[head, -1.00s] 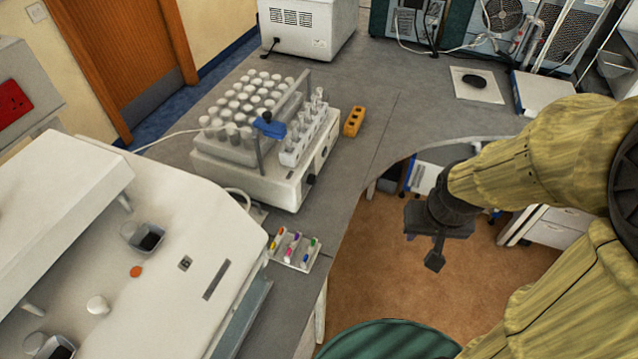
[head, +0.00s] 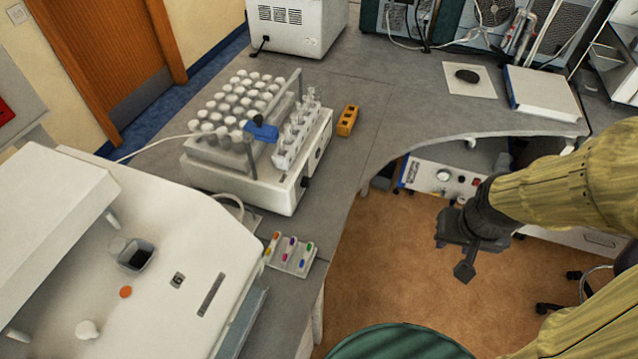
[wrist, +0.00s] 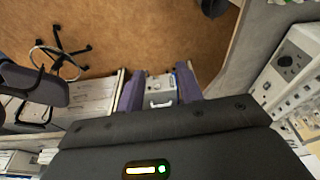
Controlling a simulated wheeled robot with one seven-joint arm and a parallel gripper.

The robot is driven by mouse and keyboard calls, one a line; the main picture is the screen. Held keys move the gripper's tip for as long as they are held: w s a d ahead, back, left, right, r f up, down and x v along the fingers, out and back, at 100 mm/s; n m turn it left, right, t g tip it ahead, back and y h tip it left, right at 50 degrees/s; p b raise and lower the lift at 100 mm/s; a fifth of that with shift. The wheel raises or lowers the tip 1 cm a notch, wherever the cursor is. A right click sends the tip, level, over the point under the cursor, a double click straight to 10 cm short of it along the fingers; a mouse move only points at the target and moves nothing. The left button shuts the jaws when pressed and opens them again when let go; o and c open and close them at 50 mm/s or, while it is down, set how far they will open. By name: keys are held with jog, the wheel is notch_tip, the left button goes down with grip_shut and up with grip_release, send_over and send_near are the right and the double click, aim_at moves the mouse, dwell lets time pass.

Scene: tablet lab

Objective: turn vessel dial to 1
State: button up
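No dial in view can be read as the vessel dial for certain. A white instrument (head: 250,190) carries rows of white-capped vessels and glass tubes; a small dark knob (head: 305,182) sits on its front side. In the wrist view a white panel at right shows a round dark dial (wrist: 286,60); its setting is too small to read. A white knob (head: 88,329) stands on the large pale machine at left. My gripper (head: 464,258) hangs over the open floor, right of the bench and apart from all of these. Its purple-grey fingers (wrist: 159,90) are apart, with nothing held.
A unit with knobs (head: 440,178) stands under the curved bench, behind my gripper. A green round seat (head: 400,343) is at front. The brown floor between is clear.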

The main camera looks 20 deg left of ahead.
aim_at(309, 184)
jog(key=o, duration=0.3)
jog(key=shift+f, duration=0.15)
jog(key=shift+o, duration=0.2)
jog(key=w+a+f+m+g+y+b, duration=0.2)
jog(key=w+a+f+m+y+b, duration=0.25)
jog(key=f+b, duration=0.45)
jog(key=w+a+f+m+g+y+b, duration=0.2)
jog(key=a+f+m+y+b, duration=0.1)
jog(key=a+f+m+b, duration=0.45)
jog(key=w+a+m+t+y+b, duration=0.1)
jog(key=w+a+m+y+b, duration=0.1)
jog(key=w+y+b, duration=0.3)
jog(key=w+a+m+t+y+b, duration=0.1)
jog(key=w+a+m+y+b, duration=0.1)
jog(key=w+m+y+b, duration=0.2)
jog(key=w+f+y+b, duration=0.1)
jog(key=w+b, duration=0.2)
jog(key=b, duration=0.1)
jog(key=shift+a+m+t+b, duration=0.25)
jog(key=shift+m+t+b, duration=0.05)
jog(key=shift+m+b, duration=0.1)
jog(key=shift+y, duration=0.25)
jog(key=a, duration=0.5)
jog(key=w+a+b, duration=0.1)
jog(key=a, duration=1.1)
jog(key=shift+w+a, duration=0.2)
